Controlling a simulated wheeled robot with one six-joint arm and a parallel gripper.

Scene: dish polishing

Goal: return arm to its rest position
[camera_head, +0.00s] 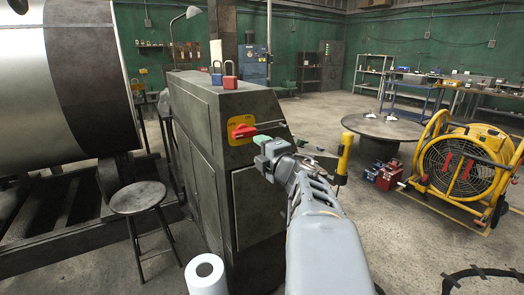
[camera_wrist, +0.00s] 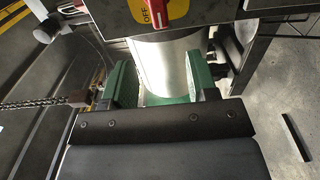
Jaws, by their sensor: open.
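My arm reaches in from the lower right of the head view. My gripper (camera_head: 262,158) is beside the dark metal cabinet (camera_head: 195,135), just below and right of a red rotary switch (camera_head: 243,131) on a yellow plate. In the wrist view the two green fingers of my gripper (camera_wrist: 160,85) stand apart, so it is open. A pale, smooth curved surface (camera_wrist: 168,68) shows between or beyond them; I cannot tell what it is or whether they touch it. The red switch handle (camera_wrist: 178,8) and its plate, marked OFF, show at the top edge.
A red padlock (camera_head: 230,76) and a blue padlock (camera_head: 217,73) stand on the cabinet. A stool (camera_head: 137,198) and a white paper roll (camera_head: 205,275) are at lower left. A round table (camera_head: 383,126) and yellow fan (camera_head: 462,165) stand right. Open floor (camera_head: 320,97) lies behind.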

